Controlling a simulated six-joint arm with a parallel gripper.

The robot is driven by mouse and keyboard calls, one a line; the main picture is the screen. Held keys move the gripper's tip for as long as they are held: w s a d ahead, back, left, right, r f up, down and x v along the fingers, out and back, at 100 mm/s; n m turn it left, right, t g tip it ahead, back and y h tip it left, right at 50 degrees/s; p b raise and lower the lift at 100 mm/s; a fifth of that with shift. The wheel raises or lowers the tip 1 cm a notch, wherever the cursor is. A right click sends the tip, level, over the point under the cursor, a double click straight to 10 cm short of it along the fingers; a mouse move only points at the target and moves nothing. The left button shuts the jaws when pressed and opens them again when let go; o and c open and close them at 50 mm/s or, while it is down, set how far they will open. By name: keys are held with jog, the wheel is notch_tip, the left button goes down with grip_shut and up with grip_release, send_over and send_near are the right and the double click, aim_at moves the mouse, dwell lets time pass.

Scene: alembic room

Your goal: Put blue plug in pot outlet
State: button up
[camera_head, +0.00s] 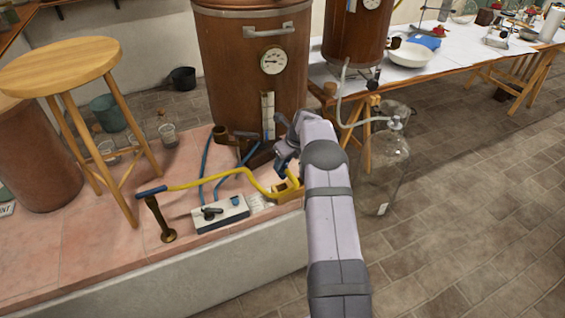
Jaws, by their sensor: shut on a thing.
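A large copper pot (228,75) with a dial stands on the pink tiled platform. Brown pipe fittings (222,134) sit at its foot; which one is the outlet's mouth I cannot tell. My gripper (281,161) is low in front of the pot, right of these fittings. It is shut on a small dark blue thing, which looks like the blue plug. My arm and gripper hide most of it, and I cannot tell whether it touches the pot or a pipe.
A yellow pipe with a blue-handled end (180,187) lies in front, near a brass stand (160,220) and a white control box (220,213). A wooden stool (65,65) stands left. A glass bottle (383,175) stands right, on the floor.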

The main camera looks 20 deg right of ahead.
aim_at(283, 178)
jog(key=shift+f+b, duration=1.7)
jog(key=shift+f, duration=0.5)
jog(key=shift+r+p, duration=0.1)
jog(key=shift+p, duration=0.2)
jog(key=shift+f+b, duration=0.9)
jog(key=shift+f, duration=1.25)
dwell(3.3)
